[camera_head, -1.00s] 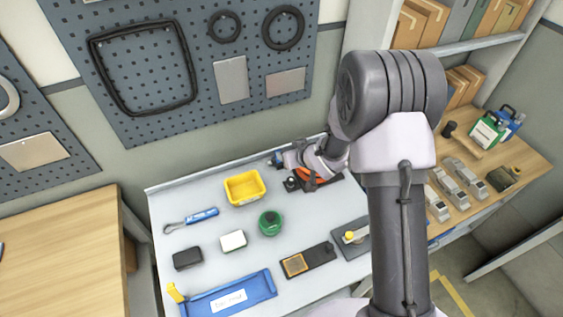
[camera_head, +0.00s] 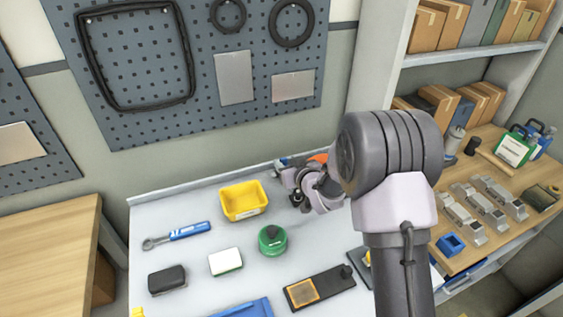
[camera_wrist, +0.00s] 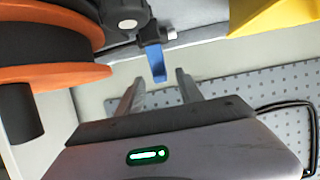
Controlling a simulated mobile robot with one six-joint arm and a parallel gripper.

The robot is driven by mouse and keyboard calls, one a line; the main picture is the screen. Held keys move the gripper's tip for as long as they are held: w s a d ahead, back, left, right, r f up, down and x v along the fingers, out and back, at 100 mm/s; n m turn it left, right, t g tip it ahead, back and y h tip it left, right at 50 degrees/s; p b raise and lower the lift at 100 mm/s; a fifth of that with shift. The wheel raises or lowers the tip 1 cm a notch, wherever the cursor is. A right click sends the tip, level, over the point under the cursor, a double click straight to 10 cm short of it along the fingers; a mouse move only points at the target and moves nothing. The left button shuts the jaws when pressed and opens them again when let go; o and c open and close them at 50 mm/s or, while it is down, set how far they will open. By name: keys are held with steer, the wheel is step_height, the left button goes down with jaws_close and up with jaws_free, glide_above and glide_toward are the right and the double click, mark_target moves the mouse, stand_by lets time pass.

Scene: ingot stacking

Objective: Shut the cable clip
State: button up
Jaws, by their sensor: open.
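A blue tab (camera_wrist: 157,62) hangs from a dark clip-like fitting (camera_wrist: 149,32) in the wrist view; this looks like the cable clip. My gripper (camera_wrist: 158,84) is open, with its two fingers apart on either side of the blue tab's end. I cannot tell whether either finger touches it. In the head view my gripper (camera_head: 283,168) is at the back edge of the bench, and the arm hides most of the clip there. Whether the clip is open or shut cannot be made out.
An orange and black spool (camera_wrist: 50,45) stands close beside the fitting. A yellow bin (camera_head: 243,200) sits left of my gripper. A green round container (camera_head: 272,241), a white-topped block (camera_head: 225,261), a black block (camera_head: 167,279) and a blue-handled tool (camera_head: 188,231) lie on the bench.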

mark_target(283, 159)
steer(key=x, duration=0.5)
steer(key=shift+w+f+b, duration=0.1)
steer(key=shift+f+b, duration=0.05)
steer(key=shift+b, duration=0.25)
jaws_close()
